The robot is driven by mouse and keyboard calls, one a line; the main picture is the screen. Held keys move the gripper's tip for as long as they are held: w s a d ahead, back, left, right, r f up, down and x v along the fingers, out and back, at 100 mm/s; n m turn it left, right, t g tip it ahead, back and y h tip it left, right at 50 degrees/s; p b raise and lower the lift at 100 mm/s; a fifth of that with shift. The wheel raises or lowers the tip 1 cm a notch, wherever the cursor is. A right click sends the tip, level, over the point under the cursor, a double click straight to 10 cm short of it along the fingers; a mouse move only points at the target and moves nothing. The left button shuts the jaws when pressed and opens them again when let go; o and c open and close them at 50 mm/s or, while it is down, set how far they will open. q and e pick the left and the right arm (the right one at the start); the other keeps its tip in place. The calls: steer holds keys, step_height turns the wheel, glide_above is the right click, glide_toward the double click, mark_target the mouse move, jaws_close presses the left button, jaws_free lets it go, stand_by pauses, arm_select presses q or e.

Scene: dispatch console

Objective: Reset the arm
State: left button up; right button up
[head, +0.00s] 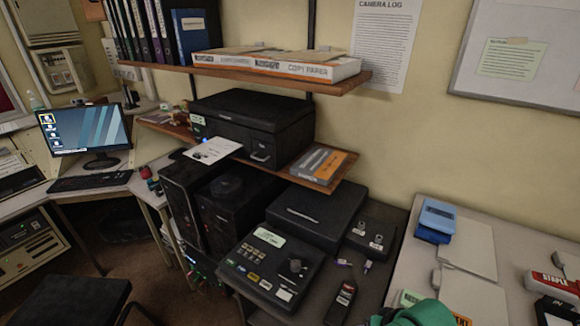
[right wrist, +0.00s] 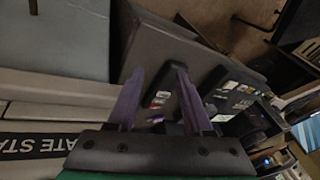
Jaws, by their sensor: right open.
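My right gripper (right wrist: 160,72) shows in the right wrist view with its two purple fingers apart and nothing between them. In the head view a dark control box (head: 268,265) with buttons, a knob and labels sits on the dark desk. A green part, likely of my right arm, shows at the bottom edge of the head view; the fingers are not seen there. My left gripper is not in view.
A flat black box (head: 316,217) lies behind the control box. A black handheld device (head: 341,302) lies beside it. A printer (head: 250,128) stands on a shelf. A monitor (head: 85,130) is at left.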

steer(key=s+d+n+h, duration=0.2)
steer(key=s+d+n, duration=0.2)
steer(key=s+d, duration=0.2)
steer(key=s+f+g, duration=0.1)
steer(key=s+f, duration=0.1)
steer(key=f, duration=1.1)
steer(key=s+f, duration=0.2)
steer(key=f, duration=1.1)
steer(key=s+d+f+g+b, duration=0.1)
steer(key=s+d+f, duration=0.2)
steer(key=s+f, duration=0.9)
steer(key=s, duration=0.3)
steer(key=shift+f+n+g+h, duration=0.3)
steer(key=shift+n, duration=0.1)
steer(key=shift+s+d, duration=0.1)
steer(key=shift+d, duration=0.05)
